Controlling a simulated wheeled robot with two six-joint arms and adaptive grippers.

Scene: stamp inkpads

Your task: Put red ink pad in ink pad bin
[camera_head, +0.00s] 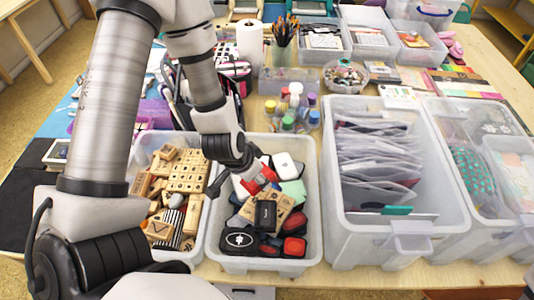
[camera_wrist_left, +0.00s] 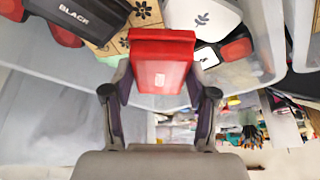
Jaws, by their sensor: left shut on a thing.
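A red ink pad (camera_wrist_left: 162,62) is held between the fingers of my left gripper (camera_wrist_left: 160,92) in the left wrist view. In the head view my left gripper (camera_head: 250,178) reaches down over the ink pad bin (camera_head: 314,192), and the red pad (camera_head: 262,176) shows at its fingertips. The bin is a clear plastic tub holding black, red, white and green pads and some wooden stamp blocks. I cannot tell whether the held pad touches the pile below. My right gripper is not in view.
A clear bin of wooden stamps (camera_head: 187,173) stands left of the ink pad bin. A tall bin of packets (camera_head: 390,225) stands to its right. Small ink bottles (camera_head: 290,120) and a cup of pencils (camera_head: 284,45) stand behind. The table is crowded.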

